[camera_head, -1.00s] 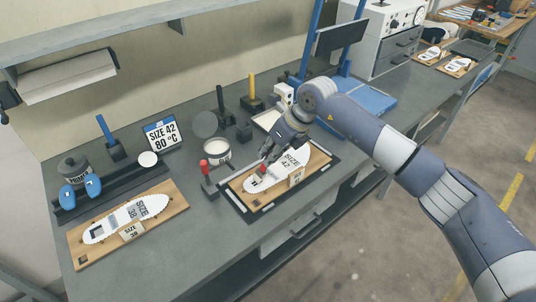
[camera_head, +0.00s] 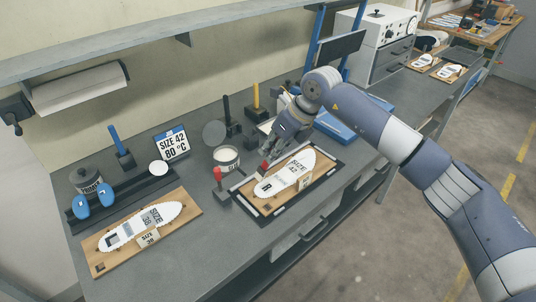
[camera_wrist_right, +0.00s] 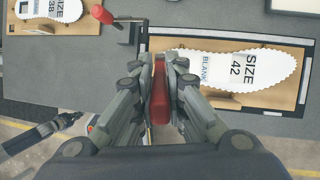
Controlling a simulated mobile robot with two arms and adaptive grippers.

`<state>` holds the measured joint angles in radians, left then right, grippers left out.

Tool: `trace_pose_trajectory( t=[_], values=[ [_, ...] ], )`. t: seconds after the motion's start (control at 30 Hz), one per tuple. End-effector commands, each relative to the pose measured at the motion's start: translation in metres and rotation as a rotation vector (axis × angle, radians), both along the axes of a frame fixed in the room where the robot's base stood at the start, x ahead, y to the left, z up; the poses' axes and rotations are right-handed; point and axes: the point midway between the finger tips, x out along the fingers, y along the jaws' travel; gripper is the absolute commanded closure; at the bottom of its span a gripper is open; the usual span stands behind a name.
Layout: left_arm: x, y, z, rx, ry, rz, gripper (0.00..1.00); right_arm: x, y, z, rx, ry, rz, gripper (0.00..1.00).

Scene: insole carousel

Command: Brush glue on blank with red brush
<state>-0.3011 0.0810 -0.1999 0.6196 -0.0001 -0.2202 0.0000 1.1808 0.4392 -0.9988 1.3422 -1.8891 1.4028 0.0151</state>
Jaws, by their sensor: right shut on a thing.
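The white SIZE 42 blank (camera_head: 297,168) lies on a wooden board (camera_head: 322,160) in a dark frame. It also shows in the right wrist view (camera_wrist_right: 226,69), marked BLANK. My right gripper (camera_head: 268,160) is shut on a red handle, the red brush (camera_wrist_right: 160,98), just behind the blank's left end. The brush's bristles are hidden, and I cannot tell whether they touch anything. An open pot with white content (camera_head: 227,157), probably glue, stands left of the gripper. A dark shape resembling my left gripper (camera_wrist_right: 68,120) shows in the right wrist view; its jaws are unclear.
A SIZE 38 blank (camera_head: 140,226) lies on another board at left. Upright blue (camera_head: 115,140), black and yellow handles stand behind. A SIZE 42 80 °C sign (camera_head: 172,143) stands at the back.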

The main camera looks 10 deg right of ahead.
Motion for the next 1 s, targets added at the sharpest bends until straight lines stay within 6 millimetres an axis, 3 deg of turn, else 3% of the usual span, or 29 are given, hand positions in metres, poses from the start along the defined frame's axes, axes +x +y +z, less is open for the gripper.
trace_pose_trajectory(
  t=[0.3,1.0],
  values=[
    [0.001,-0.001,0.012,-0.001,-0.002,0.001,1.00,0.002,-0.009,0.025,0.001,0.000,-0.001,1.00],
    [0.002,-0.002,0.011,-0.003,-0.003,0.001,1.00,0.002,-0.009,0.025,0.001,-0.001,0.000,1.00]
  ],
)
